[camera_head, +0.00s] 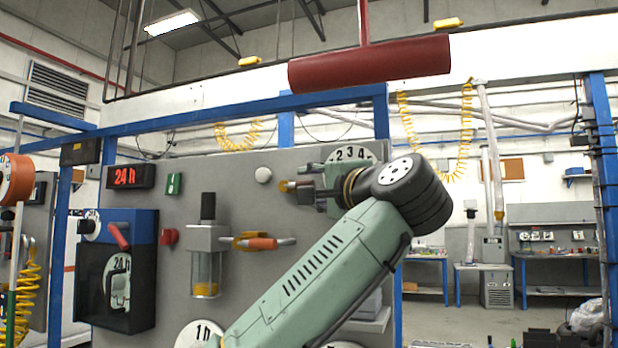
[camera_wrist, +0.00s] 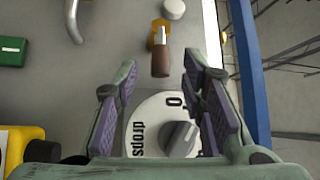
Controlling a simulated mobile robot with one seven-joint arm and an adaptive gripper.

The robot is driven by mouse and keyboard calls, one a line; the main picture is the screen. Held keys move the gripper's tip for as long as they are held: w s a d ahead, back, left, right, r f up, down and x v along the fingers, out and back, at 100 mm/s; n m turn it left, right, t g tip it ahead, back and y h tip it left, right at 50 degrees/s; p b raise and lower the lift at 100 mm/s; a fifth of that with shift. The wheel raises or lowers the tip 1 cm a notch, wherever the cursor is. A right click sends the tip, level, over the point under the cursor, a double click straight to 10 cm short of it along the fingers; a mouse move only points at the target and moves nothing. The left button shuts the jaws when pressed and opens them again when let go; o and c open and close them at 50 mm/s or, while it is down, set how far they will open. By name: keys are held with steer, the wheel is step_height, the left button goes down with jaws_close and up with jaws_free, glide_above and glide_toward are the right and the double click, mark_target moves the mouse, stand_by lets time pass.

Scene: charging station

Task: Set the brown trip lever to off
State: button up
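The brown trip lever (camera_wrist: 160,62) shows in the wrist view, its brown grip pointing down the picture from an orange mount on the grey panel. In the head view, a small orange and brown part beside my gripper looks like this lever (camera_head: 287,186). My gripper (camera_wrist: 159,72) is open and empty. Its two fingers stand left and right of the lever in the wrist view. I cannot tell whether the grip lies between the fingertips in depth; no contact shows. In the head view my gripper (camera_head: 312,188) is close to the panel, partly hidden by my wrist.
A white dial (camera_wrist: 155,128) marked "drops" and "0" lies below the lever in the wrist view. A round white button (camera_wrist: 173,8) is above it. On the panel, an orange-handled valve (camera_head: 262,243) and a glass-bodied unit (camera_head: 206,270) stand lower left of my gripper.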

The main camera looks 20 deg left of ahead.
mark_target(306, 184)
steer(key=shift+p+x, duration=0.55)
steer(key=shift+x, duration=1.55)
steer(key=shift+c, duration=0.2)
jaws_close()
